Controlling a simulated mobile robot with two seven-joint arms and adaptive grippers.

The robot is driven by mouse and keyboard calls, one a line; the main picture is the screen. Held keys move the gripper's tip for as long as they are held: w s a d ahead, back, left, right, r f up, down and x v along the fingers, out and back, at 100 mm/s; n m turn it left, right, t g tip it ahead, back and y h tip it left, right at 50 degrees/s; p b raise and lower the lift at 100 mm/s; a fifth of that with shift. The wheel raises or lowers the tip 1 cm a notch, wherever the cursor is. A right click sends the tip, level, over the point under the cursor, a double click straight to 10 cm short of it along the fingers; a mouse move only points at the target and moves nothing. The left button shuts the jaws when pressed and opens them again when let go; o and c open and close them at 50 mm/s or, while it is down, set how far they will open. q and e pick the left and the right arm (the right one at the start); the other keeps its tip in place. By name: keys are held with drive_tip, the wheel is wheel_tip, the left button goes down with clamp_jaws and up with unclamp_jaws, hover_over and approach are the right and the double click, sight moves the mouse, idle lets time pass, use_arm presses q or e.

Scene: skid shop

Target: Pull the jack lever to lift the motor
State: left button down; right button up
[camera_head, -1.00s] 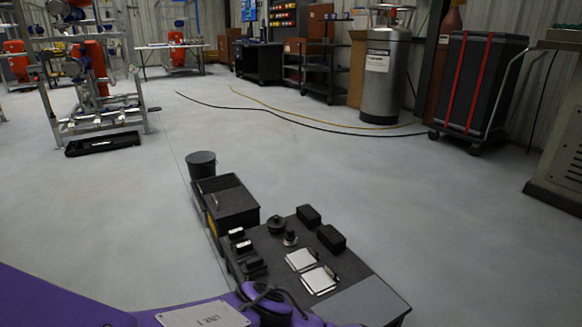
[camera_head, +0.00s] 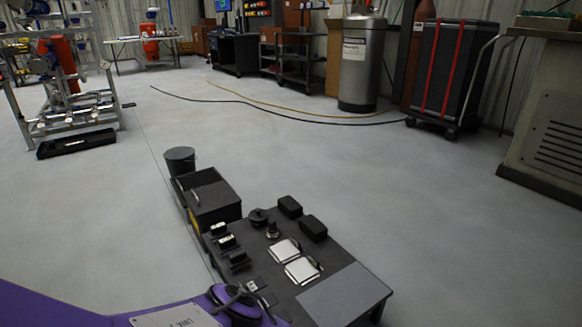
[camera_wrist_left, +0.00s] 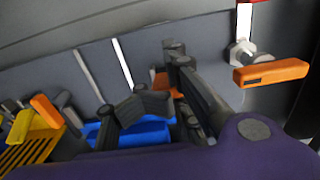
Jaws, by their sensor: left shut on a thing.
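My left gripper (camera_wrist_left: 143,105) shows in the left wrist view with its dark finger pads close together. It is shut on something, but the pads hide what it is. A small orange piece (camera_wrist_left: 164,82) shows just behind the pads, and a blue part (camera_wrist_left: 154,132) lies below them. An orange handle (camera_wrist_left: 271,73) sticks out beside a metal fitting at the right, apart from the fingers. I cannot make out the jack, its lever or the motor for certain.
A low dark cart (camera_head: 345,294) with small black blocks and white pads stands close in front, a bucket (camera_head: 180,160) behind it. A metal frame (camera_head: 75,112) stands at left, a grey machine (camera_head: 545,130) at right. Hoses (camera_head: 290,115) lie on otherwise open floor.

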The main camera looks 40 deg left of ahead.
use_arm(q)
drive_tip(key=shift+w+a+f, duration=0.15)
drive_tip(key=shift+a, duration=0.9)
drive_tip(key=shift+w+a+r, duration=0.25)
drive_tip(key=shift+w+r, duration=0.25)
drive_tip(key=shift+w+a+r, duration=0.2)
drive_tip(key=shift+w+r, duration=0.25)
drive_tip(key=shift+w, duration=0.05)
drive_tip(key=shift+w+d+r, duration=0.2)
drive_tip(key=shift+w+r, duration=0.3)
drive_tip(key=shift+r, duration=0.05)
drive_tip(key=shift+d+p, duration=0.1)
drive_tip(key=shift+p, duration=0.2)
drive_tip(key=shift+s+d+r, duration=0.15)
drive_tip(key=shift+s+d, duration=0.45)
drive_tip(key=shift+s, duration=0.1)
drive_tip(key=shift+p, duration=0.3)
drive_tip(key=shift+s+a, duration=0.15)
drive_tip(key=shift+s, duration=0.35)
